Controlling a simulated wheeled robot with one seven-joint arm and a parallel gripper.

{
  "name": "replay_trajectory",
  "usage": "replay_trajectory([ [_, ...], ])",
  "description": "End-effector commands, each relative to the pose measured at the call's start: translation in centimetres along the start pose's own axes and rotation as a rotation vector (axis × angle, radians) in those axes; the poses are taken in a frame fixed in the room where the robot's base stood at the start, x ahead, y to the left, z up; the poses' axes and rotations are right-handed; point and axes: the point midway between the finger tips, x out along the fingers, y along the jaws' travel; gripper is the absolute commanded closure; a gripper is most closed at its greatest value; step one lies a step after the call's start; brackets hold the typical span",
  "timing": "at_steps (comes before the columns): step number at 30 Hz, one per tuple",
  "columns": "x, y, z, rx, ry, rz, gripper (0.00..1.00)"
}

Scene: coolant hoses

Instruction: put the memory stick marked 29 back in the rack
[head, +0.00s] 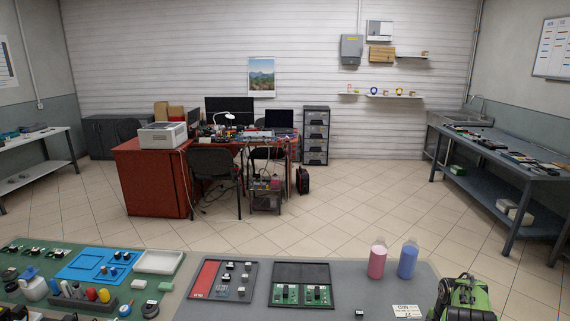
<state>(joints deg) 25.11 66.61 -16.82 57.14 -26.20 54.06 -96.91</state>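I cannot pick out the memory stick marked 29, as no such number is legible at this size. I cannot identify its rack with certainty. On the near table, a dark tray with a red panel (205,278) holds several small dark and pale parts. Beside it, a black tray (301,272) holds green circuit boards (286,294) with small black and white parts on them. I cannot identify my gripper in this view.
Pink (377,262) and blue (407,262) bottles stand at the table's back right. A white card (407,310) lies in front. A green and black object (465,300) fills the right corner. A blue mat (97,264) and white tray (158,261) are left. Tiled floor (330,215) beyond is clear.

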Motion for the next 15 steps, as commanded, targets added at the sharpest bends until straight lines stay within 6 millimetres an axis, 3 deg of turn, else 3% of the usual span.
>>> replay_trajectory([
  [15, 0.31, 0.01, -0.02, -0.001, 0.000, 0.000, 1.00],
])
